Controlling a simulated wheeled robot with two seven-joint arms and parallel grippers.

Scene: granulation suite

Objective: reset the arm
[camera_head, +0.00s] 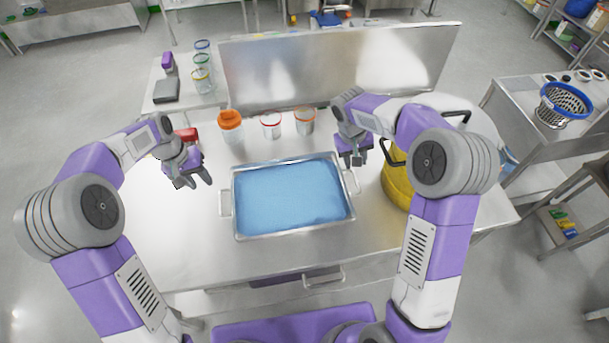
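My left arm comes in from the left. Its gripper (195,181) is over the left part of the steel table, left of the tray, with its fingers spread and nothing seen between them. My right arm comes in from the right. Its gripper (352,162) points down by the tray's upper right corner, close to the right handle. Its fingertips are small in view and I cannot tell if they are apart. A metal tray (238,237) filled with a blue material lies in the middle of the table.
A yellow pot (397,180) is partly hidden behind my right arm. A red object (187,134) is behind my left gripper. The table's front strip (290,262) is clear.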

